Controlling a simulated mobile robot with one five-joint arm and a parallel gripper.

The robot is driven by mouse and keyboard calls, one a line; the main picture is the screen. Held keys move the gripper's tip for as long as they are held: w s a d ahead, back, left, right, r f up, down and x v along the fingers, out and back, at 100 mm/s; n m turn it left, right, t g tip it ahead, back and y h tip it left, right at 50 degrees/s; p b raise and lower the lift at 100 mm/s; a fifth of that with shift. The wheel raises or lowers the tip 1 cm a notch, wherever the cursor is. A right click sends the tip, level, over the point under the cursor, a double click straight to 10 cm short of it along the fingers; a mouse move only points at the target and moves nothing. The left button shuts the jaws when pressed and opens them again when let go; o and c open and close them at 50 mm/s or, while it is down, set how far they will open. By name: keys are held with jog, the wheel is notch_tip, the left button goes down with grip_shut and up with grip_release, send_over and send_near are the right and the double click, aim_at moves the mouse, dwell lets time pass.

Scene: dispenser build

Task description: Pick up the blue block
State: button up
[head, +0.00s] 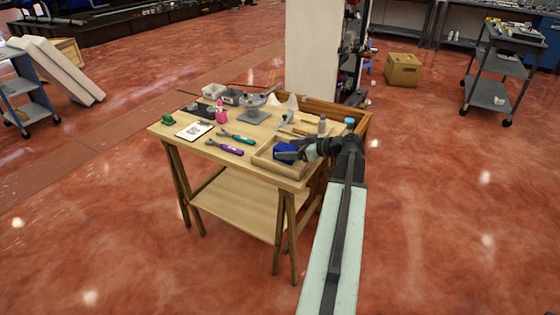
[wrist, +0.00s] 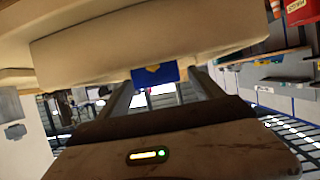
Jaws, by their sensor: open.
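The blue block (head: 286,149) is at the front right of the wooden table, in a shallow wooden tray (head: 262,163). My gripper (head: 298,153) reaches over the tray from the right, with its jaws at the block. In the wrist view the blue block (wrist: 155,75), with a yellow mark, shows beyond and between the two open fingers of my gripper (wrist: 160,90). A pale wooden part hides some of the block there. I cannot tell whether the fingers touch it.
The table (head: 185,149) also holds purple-handled pliers (head: 226,147), a teal-handled tool (head: 238,137), a clipboard (head: 195,130), a pink bottle (head: 221,115) and a blue-capped container (head: 349,124) near my wrist. A white pillar (head: 313,50) stands behind.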

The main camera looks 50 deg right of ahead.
grip_shut()
jog(key=shift+r, duration=0.15)
